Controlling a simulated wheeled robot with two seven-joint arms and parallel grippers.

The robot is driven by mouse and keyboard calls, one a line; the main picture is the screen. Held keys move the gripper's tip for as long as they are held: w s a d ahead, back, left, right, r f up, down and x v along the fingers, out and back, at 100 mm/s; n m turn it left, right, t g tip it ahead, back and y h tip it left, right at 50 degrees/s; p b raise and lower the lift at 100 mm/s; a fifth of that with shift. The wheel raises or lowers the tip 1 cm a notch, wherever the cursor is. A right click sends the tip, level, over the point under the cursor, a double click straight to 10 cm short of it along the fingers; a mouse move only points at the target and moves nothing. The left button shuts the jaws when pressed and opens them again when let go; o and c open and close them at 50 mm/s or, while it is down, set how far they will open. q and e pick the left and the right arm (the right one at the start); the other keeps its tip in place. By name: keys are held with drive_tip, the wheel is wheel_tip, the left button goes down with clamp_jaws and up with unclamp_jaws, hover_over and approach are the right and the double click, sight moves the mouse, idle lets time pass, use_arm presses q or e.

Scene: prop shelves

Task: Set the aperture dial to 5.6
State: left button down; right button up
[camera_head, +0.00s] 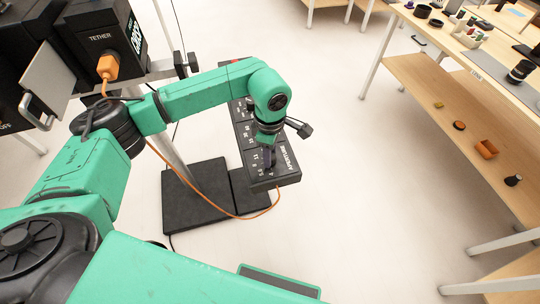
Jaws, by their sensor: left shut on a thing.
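The aperture dial box (288,174) is a dark block with white lettering and numbers on its top, at the near end of a row of dark panels in the middle of the view. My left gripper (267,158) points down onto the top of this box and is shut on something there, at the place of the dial. The gripper and wrist hide most of the dial, so its setting cannot be read. My right gripper is not in view.
A black base plate (195,205) lies left of the box. An orange cable (205,205) loops to the box from a black TETHER unit (105,50) at upper left. A wooden shelf table (440,90) with small items stands right. The floor between is clear.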

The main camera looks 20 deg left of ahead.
use_arm(q)
drive_tip(key=shift+r, duration=0.15)
drive_tip(key=shift+c, duration=2.4)
unclamp_jaws()
wheel_tip(320, 180, up, 14)
drive_tip(key=b, duration=0.2)
drive_tip(key=shift+r+b, duration=0.25)
drive_tip(key=shift+b, duration=0.15)
drive_tip(key=shift+f, duration=0.1)
